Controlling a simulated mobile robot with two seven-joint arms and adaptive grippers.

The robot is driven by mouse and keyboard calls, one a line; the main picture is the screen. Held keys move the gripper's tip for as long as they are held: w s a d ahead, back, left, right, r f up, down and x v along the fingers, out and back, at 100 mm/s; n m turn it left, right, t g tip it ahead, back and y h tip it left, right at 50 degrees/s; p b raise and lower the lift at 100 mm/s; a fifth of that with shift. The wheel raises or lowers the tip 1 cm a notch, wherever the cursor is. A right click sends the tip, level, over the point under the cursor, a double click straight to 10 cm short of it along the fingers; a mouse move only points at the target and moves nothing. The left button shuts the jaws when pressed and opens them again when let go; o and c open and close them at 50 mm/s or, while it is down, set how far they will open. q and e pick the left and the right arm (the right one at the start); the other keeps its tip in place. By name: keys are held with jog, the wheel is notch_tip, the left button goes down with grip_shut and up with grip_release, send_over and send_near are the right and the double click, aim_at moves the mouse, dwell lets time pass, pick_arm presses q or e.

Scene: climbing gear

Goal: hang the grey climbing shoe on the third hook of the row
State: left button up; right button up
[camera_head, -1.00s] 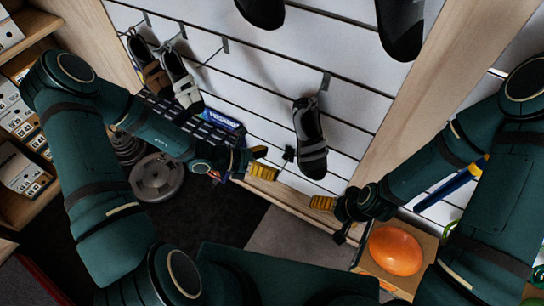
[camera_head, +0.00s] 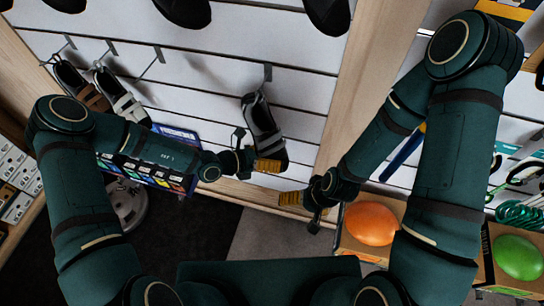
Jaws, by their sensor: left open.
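The grey climbing shoe (camera_head: 263,125), dark with grey straps, hangs toe down from a hook (camera_head: 267,72) at the right of the slatted wall. To its left, the row shows an empty hook (camera_head: 156,56), a white-strapped shoe (camera_head: 120,97) on a hook, and a brown shoe (camera_head: 82,86) on the leftmost hook. My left gripper (camera_head: 255,152) is open at the lower part of the grey shoe, overlapping its toe; I cannot tell whether it touches. My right gripper (camera_head: 302,207) looks open and empty, below and right of the shoe.
More dark shoes (camera_head: 184,10) hang along the top. A wooden post (camera_head: 364,95) stands right of the wall panel. A colourful box (camera_head: 165,178) lies behind my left forearm.

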pick_arm(q)
jog(key=shift+w+d+f, duration=0.1)
jog(key=shift+d, duration=0.2)
jog(key=c, duration=1.4)
jog(key=shift+c, duration=0.3)
